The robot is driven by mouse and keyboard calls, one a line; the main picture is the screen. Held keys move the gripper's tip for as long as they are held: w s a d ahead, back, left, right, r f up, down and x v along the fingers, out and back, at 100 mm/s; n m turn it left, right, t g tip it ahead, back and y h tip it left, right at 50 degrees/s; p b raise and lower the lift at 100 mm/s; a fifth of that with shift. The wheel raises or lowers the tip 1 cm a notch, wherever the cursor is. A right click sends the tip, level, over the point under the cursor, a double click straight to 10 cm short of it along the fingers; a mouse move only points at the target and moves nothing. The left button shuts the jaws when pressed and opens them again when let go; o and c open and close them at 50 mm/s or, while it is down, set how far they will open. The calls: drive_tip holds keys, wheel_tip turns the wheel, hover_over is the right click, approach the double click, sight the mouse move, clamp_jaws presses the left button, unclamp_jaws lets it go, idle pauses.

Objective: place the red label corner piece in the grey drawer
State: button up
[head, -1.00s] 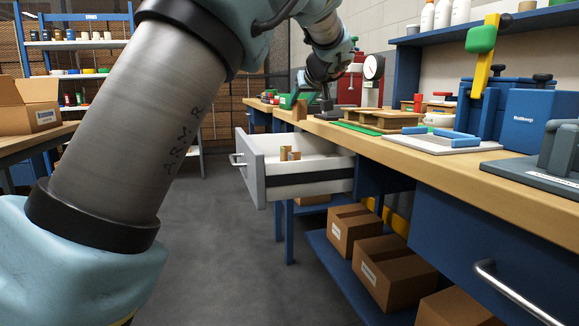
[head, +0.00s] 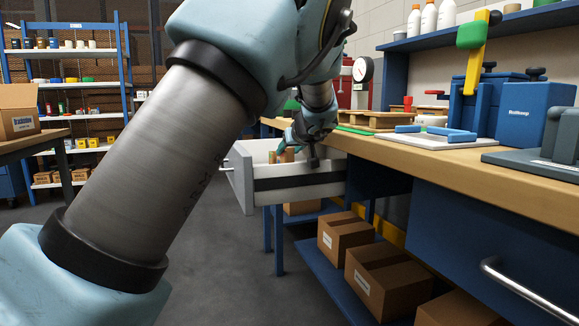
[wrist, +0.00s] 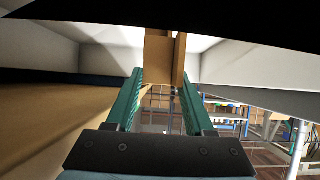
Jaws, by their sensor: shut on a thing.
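The grey drawer (head: 240,180) is pulled out from under the bench, with a grey front and white inside. My gripper (head: 287,150) is low at the drawer opening, partly hidden by my own wrist and the drawer side. In the wrist view its green fingers (wrist: 160,85) are closed on a brown wooden corner piece (wrist: 158,60), with pale drawer walls (wrist: 235,68) around it. The piece's red label does not show from this side. Brown wood also shows beside the fingers in the head view; I cannot tell whether it is the held piece or pieces inside the drawer.
The wooden workbench (head: 470,165) runs along the right, carrying a blue-edged tray (head: 435,138) and blue machines. Cardboard boxes (head: 385,275) sit on the low shelf below. A stocked shelf rack (head: 75,85) stands at the back left. The floor left of the drawer is clear.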

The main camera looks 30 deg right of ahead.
drive_tip(key=shift+f+b, duration=0.35)
drive_tip(key=shift+f, duration=1.6)
drive_tip(key=o, duration=1.3)
drive_tip(key=shift+s, duration=0.1)
drive_tip(key=v, duration=1.2)
